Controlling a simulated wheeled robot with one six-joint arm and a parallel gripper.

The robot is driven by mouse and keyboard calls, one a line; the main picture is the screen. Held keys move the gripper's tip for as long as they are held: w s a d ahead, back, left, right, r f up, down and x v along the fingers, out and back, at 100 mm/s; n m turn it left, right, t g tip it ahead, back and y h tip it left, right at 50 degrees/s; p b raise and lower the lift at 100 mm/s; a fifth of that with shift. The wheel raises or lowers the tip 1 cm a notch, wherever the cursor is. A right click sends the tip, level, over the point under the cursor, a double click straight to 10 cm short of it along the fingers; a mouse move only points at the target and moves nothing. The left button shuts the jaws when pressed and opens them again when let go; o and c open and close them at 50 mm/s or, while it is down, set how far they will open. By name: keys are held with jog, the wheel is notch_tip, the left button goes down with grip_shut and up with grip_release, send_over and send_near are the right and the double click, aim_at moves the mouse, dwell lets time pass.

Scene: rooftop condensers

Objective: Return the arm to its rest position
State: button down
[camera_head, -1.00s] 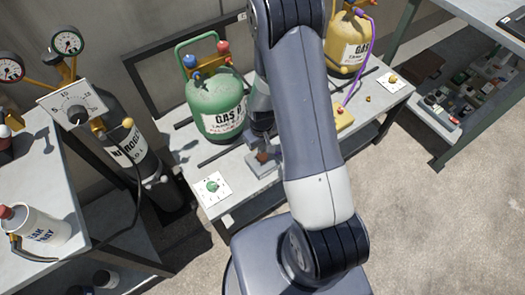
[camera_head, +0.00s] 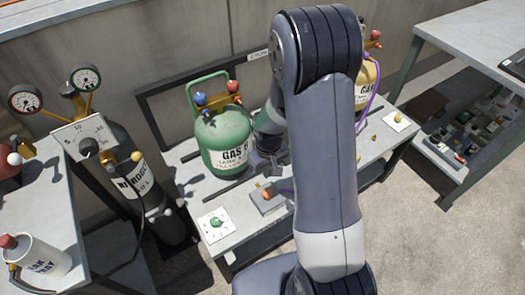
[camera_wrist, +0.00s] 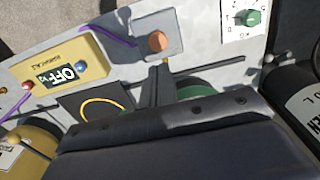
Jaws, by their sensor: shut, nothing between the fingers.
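My arm rises across the middle of the head view, with its elbow high and its forearm hiding part of the bench. My gripper (camera_head: 268,162) is beside the green GAS tank (camera_head: 222,140), above the bench (camera_head: 230,190). It is small and partly hidden there. In the wrist view my gripper's fingers (camera_wrist: 158,84) are together with nothing between them. They point towards a grey box with an orange button (camera_wrist: 157,42), apart from it. That box (camera_head: 270,202) also shows below my gripper in the head view.
A yellow tank (camera_head: 368,88) stands behind my arm. A black nitrogen cylinder (camera_head: 140,190) with gauges is at left. A white plate with a green knob (camera_head: 216,224) lies at the bench front. A yellow box with an OFF display (camera_wrist: 62,75) is near.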

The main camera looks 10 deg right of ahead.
send_over(267, 195)
notch_tip(267, 195, down, 8)
jog(key=shift+r, duration=0.1)
jog(key=shift+b, duration=0.3)
jog(key=shift+w+r, duration=0.2)
jog(key=shift+r, duration=0.4)
jog(key=shift+s+r, duration=0.15)
jog(key=shift+r, duration=1)
jog(key=shift+f, duration=0.15)
